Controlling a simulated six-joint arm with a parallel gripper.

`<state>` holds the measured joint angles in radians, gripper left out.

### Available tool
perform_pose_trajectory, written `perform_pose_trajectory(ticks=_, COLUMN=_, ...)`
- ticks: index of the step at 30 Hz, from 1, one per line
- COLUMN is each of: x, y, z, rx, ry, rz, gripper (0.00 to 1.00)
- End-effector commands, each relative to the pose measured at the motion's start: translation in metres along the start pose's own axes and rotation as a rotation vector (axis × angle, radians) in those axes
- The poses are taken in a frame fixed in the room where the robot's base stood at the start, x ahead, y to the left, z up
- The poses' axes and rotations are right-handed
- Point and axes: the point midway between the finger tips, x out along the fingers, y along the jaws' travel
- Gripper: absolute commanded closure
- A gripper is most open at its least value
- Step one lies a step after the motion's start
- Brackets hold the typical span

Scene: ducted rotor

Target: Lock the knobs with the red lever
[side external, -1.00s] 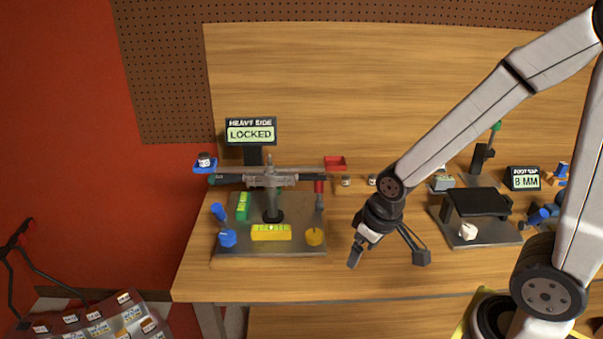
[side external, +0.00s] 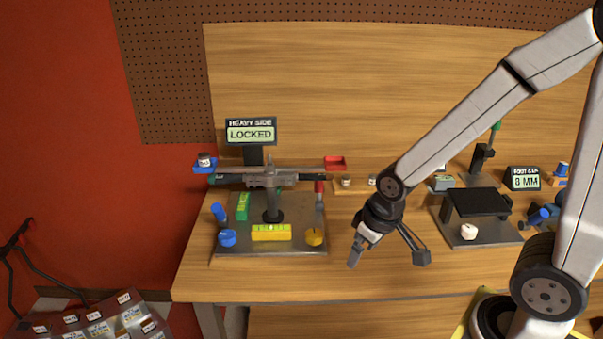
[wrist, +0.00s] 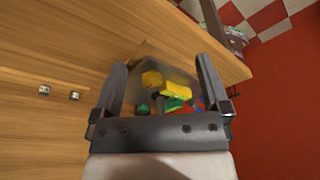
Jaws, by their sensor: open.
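The red lever (side external: 319,187) stands upright at the right of the rotor fixture, its grip just under the right end of the horizontal beam (side external: 268,177). A blue knob (side external: 228,238) sits at the front left of the grey base plate (side external: 240,250) and a yellow knob (side external: 314,238) at its front right. The display (side external: 251,132) reads "HEAVY SIDE LOCKED". My gripper (side external: 389,258) is open and empty, to the right of the plate and apart from the lever. In the wrist view, the plate with yellow and green parts shows between the open fingers (wrist: 160,65).
A blue tray (side external: 205,168) and a red tray (side external: 335,162) sit at the beam's ends. Two small jars stand behind my gripper. A second fixture with a black platform (side external: 478,202) stands at the right. Bare wood lies in front of the plate.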

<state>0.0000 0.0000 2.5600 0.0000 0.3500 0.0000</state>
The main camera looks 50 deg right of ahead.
Motion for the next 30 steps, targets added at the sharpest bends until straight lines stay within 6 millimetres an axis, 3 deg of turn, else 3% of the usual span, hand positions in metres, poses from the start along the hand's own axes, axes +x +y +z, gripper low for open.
perform_pose_trajectory(ticks=5, x=0.002, y=0.002, z=-0.004, rx=0.006, ry=0.014, rz=0.004, gripper=0.24)
perform_pose_trajectory(ticks=10, x=0.009, y=0.013, z=-0.022, rx=0.026, ry=0.076, rz=0.021, gripper=0.24)
perform_pose_trajectory(ticks=24, x=0.046, y=0.079, z=-0.12, rx=0.123, ry=0.483, rz=0.043, gripper=0.24)
perform_pose_trajectory(ticks=30, x=0.058, y=0.105, z=-0.151, rx=0.155, ry=0.659, rz=0.006, gripper=0.24)
